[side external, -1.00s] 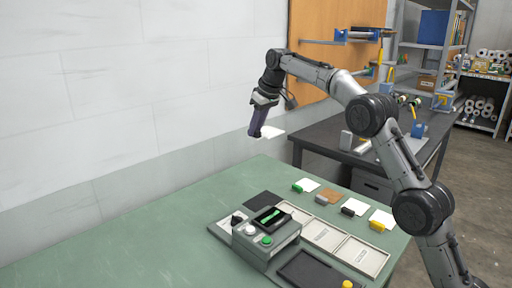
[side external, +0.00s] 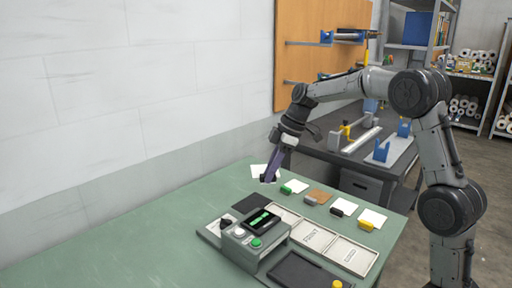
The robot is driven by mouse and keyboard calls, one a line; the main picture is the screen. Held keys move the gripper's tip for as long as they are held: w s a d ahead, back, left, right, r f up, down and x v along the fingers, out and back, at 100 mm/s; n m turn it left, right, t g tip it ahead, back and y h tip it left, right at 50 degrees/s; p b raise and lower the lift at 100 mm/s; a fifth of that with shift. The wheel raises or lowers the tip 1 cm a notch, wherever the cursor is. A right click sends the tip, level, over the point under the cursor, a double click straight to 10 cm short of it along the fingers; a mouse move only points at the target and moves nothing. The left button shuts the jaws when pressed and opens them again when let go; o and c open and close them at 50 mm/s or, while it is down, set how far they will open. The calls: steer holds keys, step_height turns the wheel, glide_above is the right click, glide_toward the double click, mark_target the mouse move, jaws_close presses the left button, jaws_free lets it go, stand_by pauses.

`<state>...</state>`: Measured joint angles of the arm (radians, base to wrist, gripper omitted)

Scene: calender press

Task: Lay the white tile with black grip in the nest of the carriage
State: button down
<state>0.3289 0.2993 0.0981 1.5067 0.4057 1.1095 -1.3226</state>
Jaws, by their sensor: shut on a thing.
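My gripper (side external: 268,179) is low over the far left end of the row of tiles, shut on a white tile (side external: 258,171). The fingers cover most of this tile's grip, so its colour is not clear; it looks dark. I cannot tell whether the tile touches the table. A white tile with a clearly black grip (side external: 343,207) lies on the green table, third in the row right of my gripper. The press (side external: 256,241) has a lit green display and buttons. I cannot make out which part is the carriage's nest.
Also in the row are tiles with green (side external: 286,190), grey (side external: 310,201) and yellow (side external: 366,225) grips. Pale labelled trays (side external: 316,237) lie between row and press. A dark plate (side external: 251,203) and a dark tray with yellow knob (side external: 298,271) flank them. The left table is clear.

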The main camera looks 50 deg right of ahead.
steer(key=s+a+f+n+g, duration=0.1)
steer(key=s+a+f+n, duration=0.1)
steer(key=s, duration=0.5)
steer(key=s+a+f+n+g, duration=0.1)
steer(key=s+a+f+n, duration=0.1)
steer(key=s+f, duration=0.3)
steer(key=s+a+f+n+g+y, duration=0.1)
steer(key=s+a+f+n, duration=0.2)
steer(key=s, duration=0.6)
steer(key=shift+s+a+f+n, duration=0.1)
steer(key=shift+s+f+n, duration=0.25)
steer(key=shift+n, duration=0.35)
steer(key=shift+f, duration=1.6)
steer(key=shift+f, duration=0.15)
steer(key=shift+f, duration=0.5)
steer(key=shift+f, duration=0.7)
steer(key=shift+c, duration=0.7)
jaws_free()
